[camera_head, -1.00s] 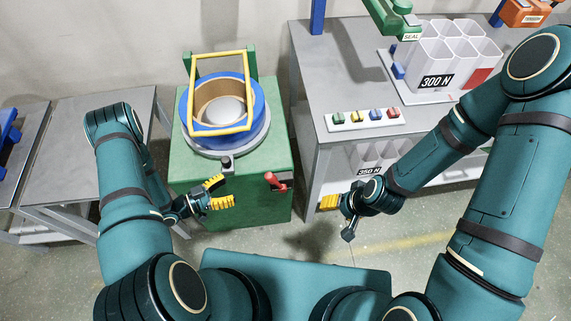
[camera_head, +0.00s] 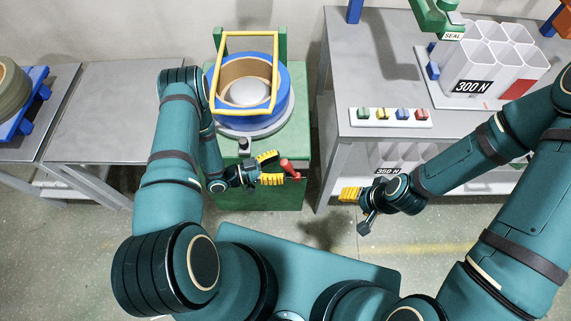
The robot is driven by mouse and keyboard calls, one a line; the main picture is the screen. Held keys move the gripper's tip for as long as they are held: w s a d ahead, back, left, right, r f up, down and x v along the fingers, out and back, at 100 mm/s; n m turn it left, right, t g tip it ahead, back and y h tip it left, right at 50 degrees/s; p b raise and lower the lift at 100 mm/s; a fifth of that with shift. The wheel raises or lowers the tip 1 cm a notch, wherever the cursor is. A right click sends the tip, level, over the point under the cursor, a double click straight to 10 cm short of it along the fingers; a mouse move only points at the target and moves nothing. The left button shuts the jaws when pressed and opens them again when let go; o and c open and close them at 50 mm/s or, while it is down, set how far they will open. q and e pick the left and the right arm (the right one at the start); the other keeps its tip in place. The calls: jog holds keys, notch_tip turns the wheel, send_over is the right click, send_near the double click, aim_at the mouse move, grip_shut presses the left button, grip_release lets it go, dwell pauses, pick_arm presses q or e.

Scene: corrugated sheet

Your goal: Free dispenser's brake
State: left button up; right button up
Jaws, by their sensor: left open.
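The dispenser is a green cabinet (camera_head: 258,198) with a grey round base and a blue ring (camera_head: 283,97) on top, under a tilted yellow frame (camera_head: 249,34).
A grey table at right holds a strip of coloured buttons (camera_head: 390,116), a cluster of white tubes marked 300 N (camera_head: 480,66) and a green SEAL device (camera_head: 437,15).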

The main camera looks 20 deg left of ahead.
pick_arm(q)
jog(key=shift+x, duration=1.25)
jog(key=shift+c, duration=0.4)
jog(key=shift+a, duration=0.1)
grip_shut()
